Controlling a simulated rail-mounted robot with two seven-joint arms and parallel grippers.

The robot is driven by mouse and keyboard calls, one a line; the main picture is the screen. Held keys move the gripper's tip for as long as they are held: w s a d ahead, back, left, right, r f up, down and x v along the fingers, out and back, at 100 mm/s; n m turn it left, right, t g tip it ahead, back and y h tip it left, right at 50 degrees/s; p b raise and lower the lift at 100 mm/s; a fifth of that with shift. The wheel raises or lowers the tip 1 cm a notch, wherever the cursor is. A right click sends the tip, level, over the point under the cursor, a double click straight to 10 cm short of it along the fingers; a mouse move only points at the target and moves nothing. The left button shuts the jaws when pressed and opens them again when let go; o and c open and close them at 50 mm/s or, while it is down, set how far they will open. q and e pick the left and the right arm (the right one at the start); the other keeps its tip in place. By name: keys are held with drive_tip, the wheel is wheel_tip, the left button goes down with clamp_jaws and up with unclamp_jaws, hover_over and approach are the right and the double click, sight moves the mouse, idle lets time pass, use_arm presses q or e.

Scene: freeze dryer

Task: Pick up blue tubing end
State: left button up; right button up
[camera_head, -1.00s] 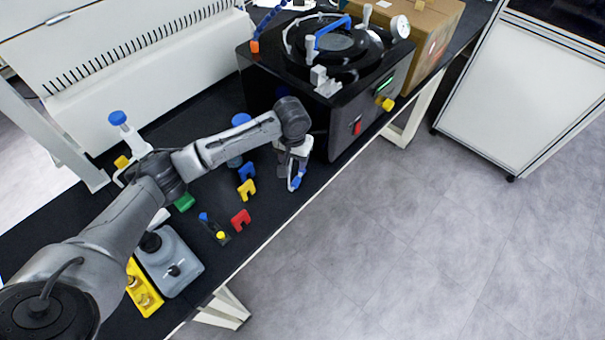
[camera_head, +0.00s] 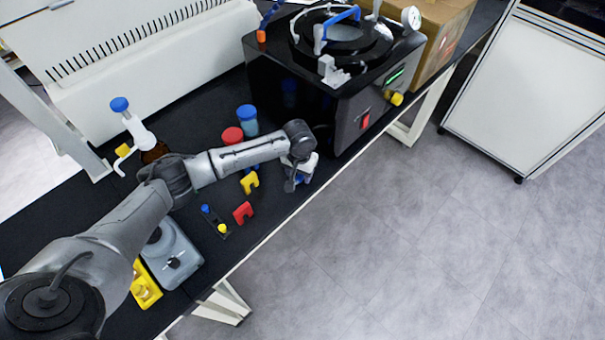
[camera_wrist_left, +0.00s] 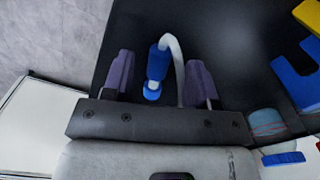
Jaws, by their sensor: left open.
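The blue tubing end (camera_wrist_left: 157,66) is a short blue cylinder on a curved white tube (camera_wrist_left: 178,62). In the left wrist view it lies between the two dark fingers of my left gripper (camera_wrist_left: 159,60), with visible gaps to both. The gripper is open, pointing down over the black bench top. In the head view my left gripper (camera_head: 299,180) is near the bench's front edge, just in front of the black machine. It mostly hides the tubing end there. My right gripper is not in view.
The black freeze dryer (camera_head: 340,110) stands close behind the gripper. A yellow block (camera_head: 250,182), a red block (camera_head: 243,212) and a blue-capped bottle (camera_head: 247,120) are to the left. The bench's front edge (camera_head: 315,186) is close by, with open floor beyond.

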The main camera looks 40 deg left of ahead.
use_arm(q)
wheel_tip(320, 180, down, 2)
drive_tip(key=shift+f, duration=0.1)
drive_tip(key=shift+c, duration=0.3)
clamp_jaws()
